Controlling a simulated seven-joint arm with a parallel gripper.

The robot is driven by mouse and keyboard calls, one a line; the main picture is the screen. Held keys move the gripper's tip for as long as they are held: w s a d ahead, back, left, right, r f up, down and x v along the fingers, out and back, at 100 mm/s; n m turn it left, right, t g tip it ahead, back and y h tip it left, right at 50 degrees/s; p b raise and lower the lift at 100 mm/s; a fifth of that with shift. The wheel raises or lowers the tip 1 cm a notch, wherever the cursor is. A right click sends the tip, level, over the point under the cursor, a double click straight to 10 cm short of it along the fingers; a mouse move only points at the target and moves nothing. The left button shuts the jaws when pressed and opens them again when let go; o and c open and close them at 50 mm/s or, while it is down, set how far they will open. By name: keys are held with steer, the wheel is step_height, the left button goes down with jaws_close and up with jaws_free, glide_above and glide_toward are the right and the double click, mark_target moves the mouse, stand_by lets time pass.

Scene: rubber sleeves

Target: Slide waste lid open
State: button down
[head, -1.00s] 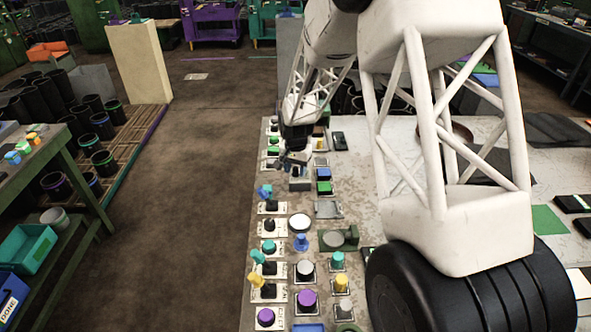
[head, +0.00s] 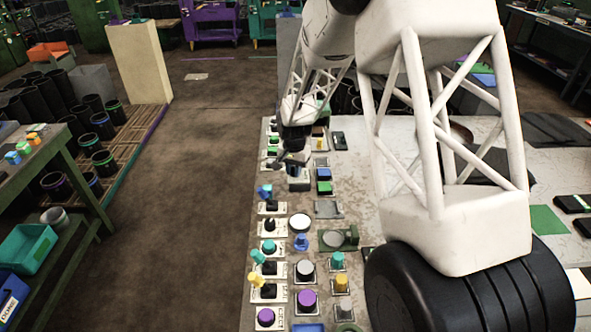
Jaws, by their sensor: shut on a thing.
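My gripper (head: 293,163) is small in the head view, at the far part of the table's left side, low over the rows of small parts. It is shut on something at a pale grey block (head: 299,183). The held part is too small and too covered by the fingers to make out. I cannot tell for sure which thing is the waste lid; the pale block under my gripper may be part of it.
Rows of knobs and switches line the table's left edge, among them a white round disc (head: 300,223), a green holder (head: 352,238) and a purple knob (head: 307,299). A blue block (head: 323,174) stands right of my gripper. Floor lies open at left.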

steer(key=shift+a, duration=3.05)
steer(key=c, duration=1)
jaws_free()
steer(key=shift+c, duration=0.2)
steer(key=shift+r, duration=0.1)
step_height(320, 180, up, 8)
steer(key=shift+f, duration=0.2)
